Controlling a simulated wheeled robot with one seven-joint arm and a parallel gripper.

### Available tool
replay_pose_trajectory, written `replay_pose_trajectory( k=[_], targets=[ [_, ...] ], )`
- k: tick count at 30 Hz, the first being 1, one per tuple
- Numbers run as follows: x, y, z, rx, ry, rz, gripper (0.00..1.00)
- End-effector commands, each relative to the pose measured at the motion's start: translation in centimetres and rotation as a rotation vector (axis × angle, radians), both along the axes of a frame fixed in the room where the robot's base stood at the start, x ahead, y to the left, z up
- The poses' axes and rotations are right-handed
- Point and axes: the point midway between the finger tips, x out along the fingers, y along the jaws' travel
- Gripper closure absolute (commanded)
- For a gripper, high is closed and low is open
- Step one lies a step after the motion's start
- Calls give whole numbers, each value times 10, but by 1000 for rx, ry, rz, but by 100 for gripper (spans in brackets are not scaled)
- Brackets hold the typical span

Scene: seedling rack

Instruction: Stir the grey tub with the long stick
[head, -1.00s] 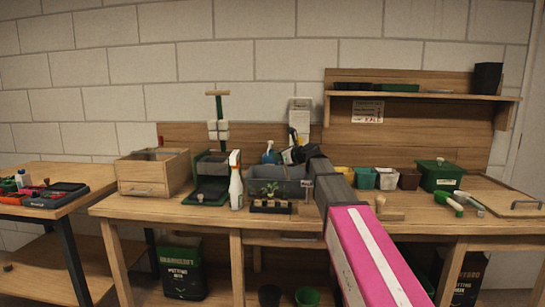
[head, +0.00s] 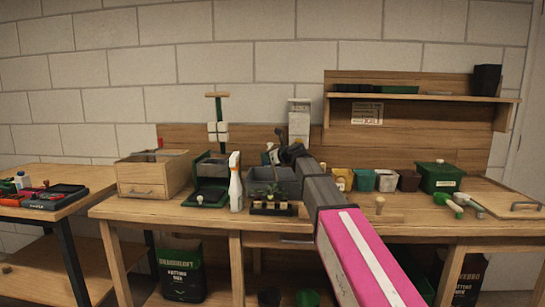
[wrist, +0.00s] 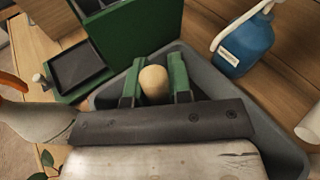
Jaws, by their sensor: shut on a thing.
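The grey tub (head: 287,184) stands on the workbench, left of the middle in the head view, partly hidden by my arm. In the wrist view its wall (wrist: 280,135) surrounds the area below my fingers. My gripper (wrist: 154,86) is above the tub, its two green fingers shut on the long stick (wrist: 154,80). Only the stick's pale rounded end shows between the fingers. The rest of the stick is hidden, so I cannot tell how deep it reaches. In the head view my gripper (head: 284,150) is small and dark, over the tub.
A blue bottle (wrist: 243,45) stands close beside the tub. A seedling tray (head: 270,207) is in front. Several pots and a green box (head: 440,177) stand to the right.

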Motion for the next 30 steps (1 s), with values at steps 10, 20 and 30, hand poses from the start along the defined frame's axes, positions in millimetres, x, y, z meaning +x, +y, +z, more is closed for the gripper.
replay_pose_trajectory(
  k=[10,20,30],
  targets=[
    [-3,4,0,0,0,0,100],
    [-2,4,18,0,-2,-1,100],
    [-2,4,46,-1,-1,0,100]
  ],
)
